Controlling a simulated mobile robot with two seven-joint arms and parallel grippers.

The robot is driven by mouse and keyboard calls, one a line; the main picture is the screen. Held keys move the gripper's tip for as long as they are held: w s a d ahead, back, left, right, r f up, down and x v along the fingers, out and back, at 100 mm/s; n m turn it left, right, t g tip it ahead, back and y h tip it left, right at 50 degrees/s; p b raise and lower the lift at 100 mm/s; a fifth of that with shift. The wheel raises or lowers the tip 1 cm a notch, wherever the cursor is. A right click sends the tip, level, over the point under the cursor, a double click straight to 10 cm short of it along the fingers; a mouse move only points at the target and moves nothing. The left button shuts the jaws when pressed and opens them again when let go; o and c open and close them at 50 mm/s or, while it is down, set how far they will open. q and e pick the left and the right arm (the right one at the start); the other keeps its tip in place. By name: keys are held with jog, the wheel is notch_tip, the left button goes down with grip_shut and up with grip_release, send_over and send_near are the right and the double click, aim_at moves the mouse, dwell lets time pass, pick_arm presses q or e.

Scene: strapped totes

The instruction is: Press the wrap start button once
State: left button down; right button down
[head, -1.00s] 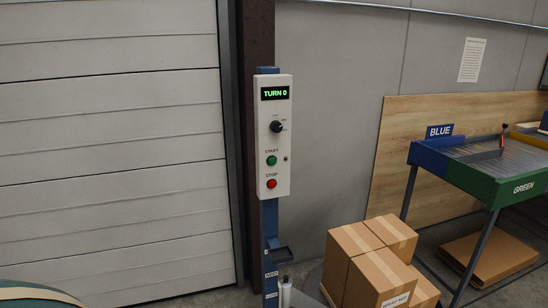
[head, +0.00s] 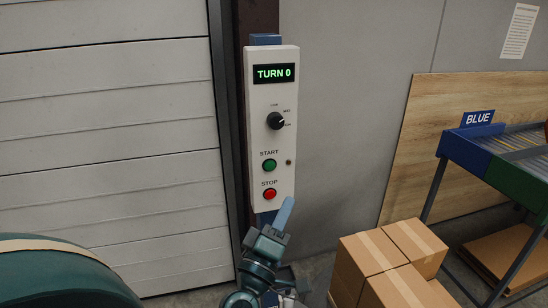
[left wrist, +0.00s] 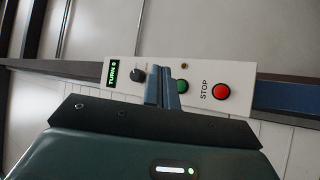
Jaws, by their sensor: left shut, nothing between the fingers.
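The white control box (head: 284,140) hangs on a blue post. Its display (head: 274,74) reads TURN 0, with a black knob (head: 275,121) below. The green START button (head: 269,166) sits above the red STOP button (head: 269,194). My left gripper (head: 287,203) is shut and empty, its fingertips just below and right of the STOP button in the head view. In the left wrist view the fingers (left wrist: 162,74) partly cover the green button (left wrist: 182,86), and the red button (left wrist: 221,91) is clear. Contact cannot be told. My right gripper is not in view.
Stacked cardboard boxes (head: 395,262) stand at the lower right. A blue and green table (head: 500,165) is at the right, before a wooden panel (head: 430,140). A white shutter door (head: 105,130) is on the left.

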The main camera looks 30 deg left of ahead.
aim_at(270, 166)
pick_arm(q)
jog(key=shift+n+y, duration=0.5)
jog(key=shift+y, duration=0.1)
jog(key=shift+w+a+r+b, duration=0.15)
jog(key=shift+w+a+b, duration=0.1)
jog(key=shift+w+a, duration=0.95)
jog(key=shift+w+a+r+b, duration=0.2)
jog(key=shift+w+a, duration=0.75)
jog(key=shift+a, duration=0.5)
jog(key=shift+w+a+r+b, duration=0.1)
jog(key=shift+w+a+b, duration=0.15)
jog(key=shift+w+a, duration=0.95)
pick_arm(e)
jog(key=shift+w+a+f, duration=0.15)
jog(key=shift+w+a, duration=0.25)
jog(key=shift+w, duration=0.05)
pick_arm(q)
jog(key=shift+s+a, duration=0.1)
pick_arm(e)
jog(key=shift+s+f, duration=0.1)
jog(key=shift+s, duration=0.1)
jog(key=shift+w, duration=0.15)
pick_arm(q)
jog(key=shift+w+a, duration=0.3)
